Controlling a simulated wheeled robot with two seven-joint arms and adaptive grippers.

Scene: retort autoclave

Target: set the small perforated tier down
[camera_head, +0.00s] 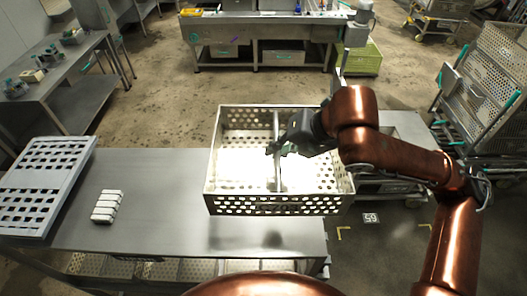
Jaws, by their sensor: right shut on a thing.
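The small perforated tier (280,207) is a pale metal open-topped basket with holes in its walls and a central bar (277,170) across it. It is at the middle of the head view, over the right end of the steel table, with its right part reaching past the table's end. My right gripper (276,149) comes in from the right and is shut on the tier at the central bar. Dark shadows lie on the table in front of the tier, which looks raised and roughly level; its underside is hidden. My left gripper is out of view.
The steel table (160,195) has clear surface left of the tier. White blocks (107,206) stand on it, and a perforated panel (42,180) lies at its left end. Wheeled perforated racks (487,85) stand at the right. A workbench (262,30) is at the back.

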